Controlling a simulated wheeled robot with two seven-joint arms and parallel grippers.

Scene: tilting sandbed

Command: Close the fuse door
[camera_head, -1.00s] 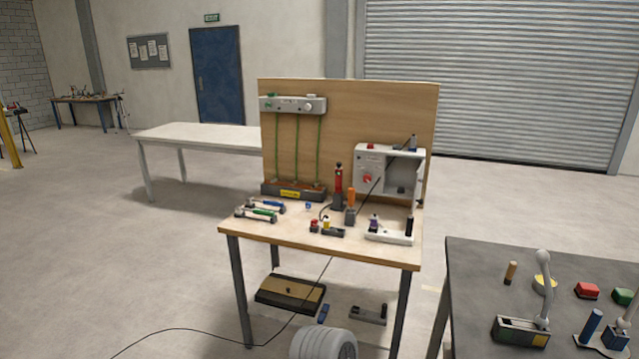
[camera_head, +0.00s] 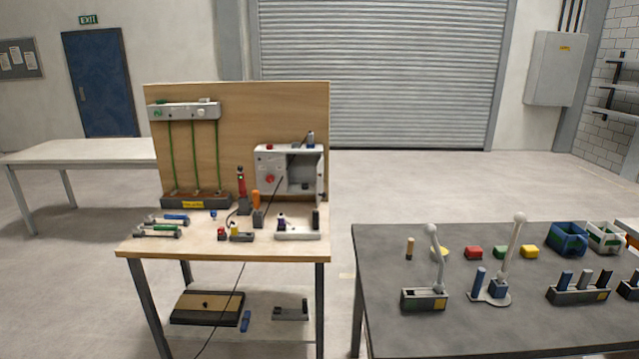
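The white fuse box (camera_head: 270,158) is mounted low on the right side of the upright wooden board. It has a red knob on its front at the left and a dark open compartment at the right. A narrow pale panel at the box's right edge, which looks like the fuse door (camera_head: 320,176), stands open, swung out and seen nearly edge-on. Neither of my grippers is in view, and nothing touches the door.
The wooden workbench (camera_head: 140,249) holds hammers, screwdrivers and small holders below the box. A grey table (camera_head: 400,335) at the right carries two pale levers, coloured blocks and bins. Floor (camera_head: 400,190) is clear behind, and a narrow gap separates the tables.

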